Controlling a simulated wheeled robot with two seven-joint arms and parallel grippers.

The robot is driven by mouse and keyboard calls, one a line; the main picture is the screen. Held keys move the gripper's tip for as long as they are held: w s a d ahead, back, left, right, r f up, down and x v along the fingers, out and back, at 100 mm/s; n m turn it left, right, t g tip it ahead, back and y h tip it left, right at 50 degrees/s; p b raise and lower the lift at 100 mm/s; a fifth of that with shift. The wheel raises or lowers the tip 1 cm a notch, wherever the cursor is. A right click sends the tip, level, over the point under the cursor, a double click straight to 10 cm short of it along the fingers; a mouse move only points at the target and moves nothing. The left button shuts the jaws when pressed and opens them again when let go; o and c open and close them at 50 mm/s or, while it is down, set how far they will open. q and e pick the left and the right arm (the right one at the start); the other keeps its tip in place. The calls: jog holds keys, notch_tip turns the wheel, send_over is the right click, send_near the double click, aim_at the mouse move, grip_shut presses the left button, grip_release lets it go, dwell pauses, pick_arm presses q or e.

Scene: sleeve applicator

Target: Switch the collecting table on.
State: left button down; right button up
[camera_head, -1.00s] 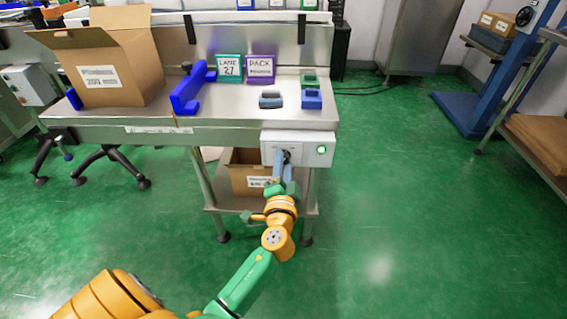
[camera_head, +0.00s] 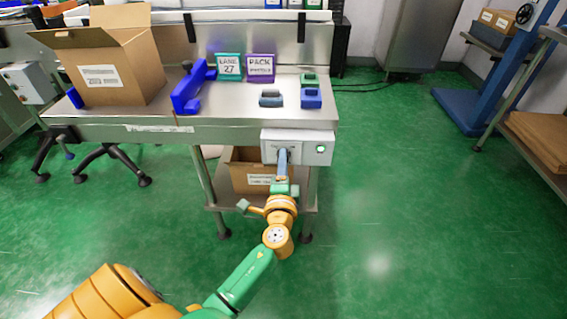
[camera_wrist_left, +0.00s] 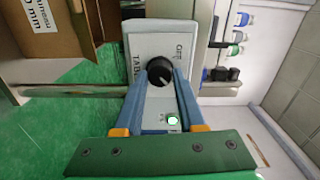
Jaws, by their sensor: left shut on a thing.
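The collecting table (camera_head: 140,121) is a steel bench with a white control box (camera_head: 298,136) on its front edge. The box has a round green lamp (camera_head: 320,149) that looks lit; it also shows in the left wrist view (camera_wrist_left: 172,120). A black rotary knob (camera_wrist_left: 160,70) sits on the box face, beside lettering that reads partly "TABLE". My left gripper (camera_head: 282,155) is at the box front, shut on the knob, with its two blue fingers on either side of it in the left wrist view. In the head view the gripper hides the knob. My right gripper is not in view.
An open cardboard box (camera_head: 118,62), a blue bracket (camera_head: 188,92), "LANE 27" (camera_head: 229,67) and "PACK" (camera_head: 261,67) signs and small blocks stand on the table. Another carton (camera_head: 247,180) sits on the shelf below. The green floor to the right is clear.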

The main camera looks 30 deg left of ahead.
pick_arm(q)
jog(key=shift+f, duration=0.1)
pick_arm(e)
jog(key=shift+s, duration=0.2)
pick_arm(q)
jog(key=c, duration=0.7)
grip_release()
jog(key=shift+o, duration=1)
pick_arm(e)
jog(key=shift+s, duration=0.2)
pick_arm(q)
jog(key=v, duration=0.7)
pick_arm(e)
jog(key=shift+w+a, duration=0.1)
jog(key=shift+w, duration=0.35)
pick_arm(q)
jog(key=shift+d, duration=0.1)
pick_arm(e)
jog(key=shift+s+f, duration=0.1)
